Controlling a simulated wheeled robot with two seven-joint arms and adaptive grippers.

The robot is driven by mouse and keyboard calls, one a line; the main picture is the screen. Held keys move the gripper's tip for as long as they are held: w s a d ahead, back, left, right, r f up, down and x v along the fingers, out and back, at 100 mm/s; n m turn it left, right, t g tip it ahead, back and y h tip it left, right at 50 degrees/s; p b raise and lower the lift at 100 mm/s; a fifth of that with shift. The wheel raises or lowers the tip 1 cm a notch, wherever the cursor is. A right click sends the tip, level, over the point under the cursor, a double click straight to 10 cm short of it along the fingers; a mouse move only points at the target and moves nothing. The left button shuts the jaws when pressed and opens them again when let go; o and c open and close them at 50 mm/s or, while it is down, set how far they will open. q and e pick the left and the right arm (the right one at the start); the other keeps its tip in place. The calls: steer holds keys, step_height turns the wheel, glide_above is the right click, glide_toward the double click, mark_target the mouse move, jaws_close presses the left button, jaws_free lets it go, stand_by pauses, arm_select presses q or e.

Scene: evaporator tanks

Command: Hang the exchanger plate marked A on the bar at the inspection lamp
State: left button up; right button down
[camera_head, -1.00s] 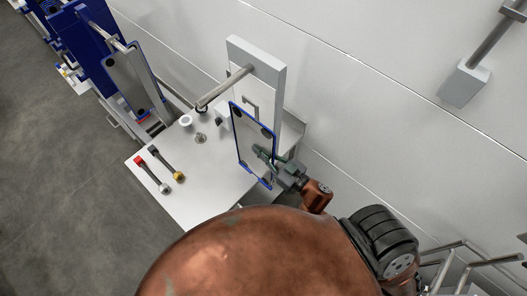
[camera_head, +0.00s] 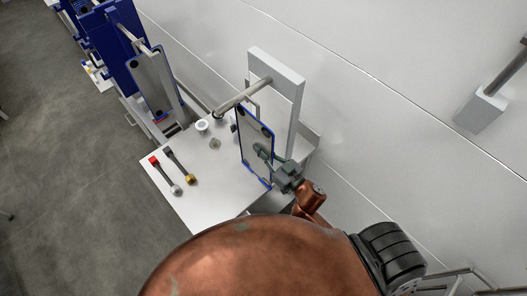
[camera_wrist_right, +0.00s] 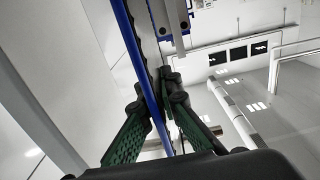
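A grey exchanger plate with a blue rim (camera_head: 257,133) hangs upright from my right gripper (camera_head: 268,156), which is shut on its lower right part. In the right wrist view the plate's blue edge (camera_wrist_right: 138,62) runs between the fingers of the gripper (camera_wrist_right: 160,112). A round metal bar (camera_head: 240,97) juts left from a grey upright frame (camera_head: 289,92) over the bench. The plate's top lies just under the bar in the picture; I cannot tell whether they touch. No letter A is legible on the plate. My left gripper is not in view.
A white bench (camera_head: 205,183) carries a red-ended tool (camera_head: 163,172), a yellow-ended tool (camera_head: 180,165) and small round fittings (camera_head: 202,126). Another plate (camera_head: 151,82) hangs at a blue stack (camera_head: 113,47) behind. A wall-mounted bar (camera_head: 503,72) is at far right.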

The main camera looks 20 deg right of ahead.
steer(key=f+x, duration=0.1)
steer(key=x, duration=0.5)
steer(key=shift+w+f, duration=0.15)
steer(key=shift+w, duration=0.2)
stand_by(0.5)
steer(key=shift+a, duration=0.15)
steer(key=c, duration=2.1)
jaws_free()
steer(key=shift+f, duration=0.1)
glide_toward(248, 140)
steer(key=s, duration=0.2)
steer(key=shift+w+d+f, duration=0.2)
steer(key=shift+d+f, duration=0.25)
steer(key=shift+d, duration=0.05)
